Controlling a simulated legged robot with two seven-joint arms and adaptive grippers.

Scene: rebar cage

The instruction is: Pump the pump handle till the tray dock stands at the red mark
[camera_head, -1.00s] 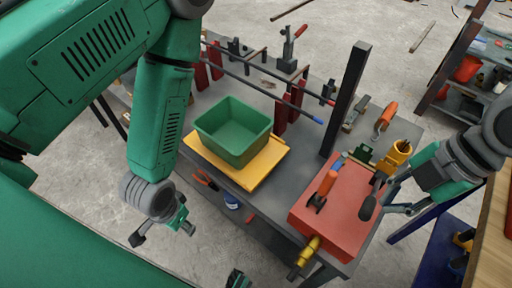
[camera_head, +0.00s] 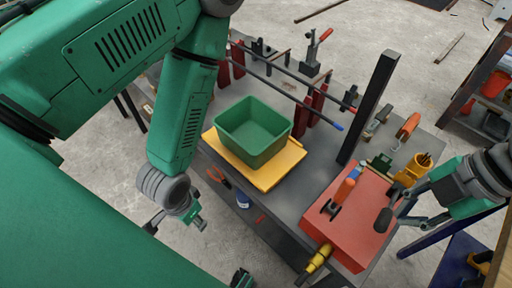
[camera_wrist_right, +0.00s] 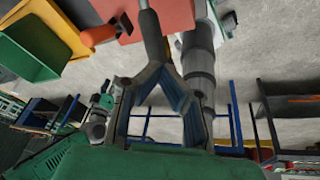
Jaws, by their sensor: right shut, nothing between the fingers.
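The red pump box (camera_head: 340,230) stands at the bench's near right corner. Its dark-gripped pump handle (camera_head: 382,220) sticks out on the right side. My right gripper (camera_head: 398,214) is shut and empty beside that handle. In the right wrist view the closed fingertips (camera_wrist_right: 156,68) point at the dark handle (camera_wrist_right: 150,32), very close to it; I cannot tell whether they touch. A green tray (camera_head: 252,130) sits on the yellow tray dock (camera_head: 279,176), left of the pump. I cannot make out the red mark. My left gripper (camera_head: 178,222) hangs with fingers apart, left of the bench.
A dark upright post (camera_head: 370,108) stands behind the pump. An orange-handled lever (camera_head: 344,190) is on the box, and a yellow fitting (camera_head: 318,260) at its front. A yellow cup (camera_head: 412,172) stands behind it. Rebar rods and red supports fill the bench's rear.

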